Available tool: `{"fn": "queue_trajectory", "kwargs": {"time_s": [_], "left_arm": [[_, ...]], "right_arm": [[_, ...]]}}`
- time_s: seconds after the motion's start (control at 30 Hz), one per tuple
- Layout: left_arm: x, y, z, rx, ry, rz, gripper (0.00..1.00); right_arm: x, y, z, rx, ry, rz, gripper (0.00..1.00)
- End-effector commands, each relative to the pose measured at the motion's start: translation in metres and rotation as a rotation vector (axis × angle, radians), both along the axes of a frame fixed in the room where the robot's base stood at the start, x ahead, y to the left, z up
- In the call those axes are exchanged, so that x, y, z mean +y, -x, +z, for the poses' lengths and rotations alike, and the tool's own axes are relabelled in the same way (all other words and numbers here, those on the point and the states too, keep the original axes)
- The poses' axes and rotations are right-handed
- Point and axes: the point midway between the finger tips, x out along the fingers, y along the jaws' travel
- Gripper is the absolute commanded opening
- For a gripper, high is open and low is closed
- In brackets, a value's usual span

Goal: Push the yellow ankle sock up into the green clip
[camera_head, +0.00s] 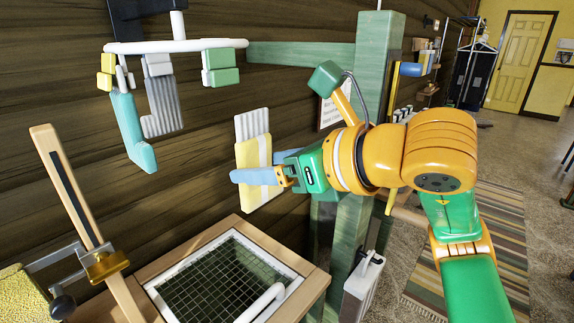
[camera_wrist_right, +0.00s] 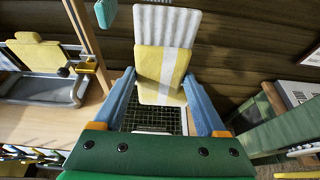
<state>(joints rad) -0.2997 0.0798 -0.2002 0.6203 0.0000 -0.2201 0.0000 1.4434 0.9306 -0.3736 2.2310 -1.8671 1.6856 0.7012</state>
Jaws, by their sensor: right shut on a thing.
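The yellow ankle sock (camera_head: 254,150), with a white ribbed cuff at its top, is upright between the blue fingers of my right gripper (camera_head: 248,176). In the right wrist view the sock (camera_wrist_right: 156,66) is between the two fingertips (camera_wrist_right: 158,80), cuff pointing away from the palm. The green clip (camera_head: 222,68) hangs at the right end of a white hanger (camera_head: 175,46), with no sock in it. The sock is below and slightly right of this clip, apart from it. My left gripper is not in view.
A teal sock (camera_head: 131,130) and a grey ribbed sock (camera_head: 163,103) hang from the other clips. A wooden-edged basin with a mesh bottom (camera_head: 222,278) stands below. A green post (camera_head: 376,70) rises behind my right arm, and a wooden pole (camera_head: 75,195) leans at left.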

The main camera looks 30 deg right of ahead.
Motion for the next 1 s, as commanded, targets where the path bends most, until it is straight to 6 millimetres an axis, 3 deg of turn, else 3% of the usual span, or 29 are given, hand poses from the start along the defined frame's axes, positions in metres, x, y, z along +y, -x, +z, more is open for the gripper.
{"fn": "queue_trajectory", "kwargs": {"time_s": [0.43,1.0], "left_arm": [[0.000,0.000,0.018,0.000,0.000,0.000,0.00],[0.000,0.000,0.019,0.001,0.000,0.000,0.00]], "right_arm": [[0.019,-0.051,0.001,0.001,-0.002,0.001,0.17],[0.021,-0.057,0.000,0.000,0.001,0.000,0.17]]}}
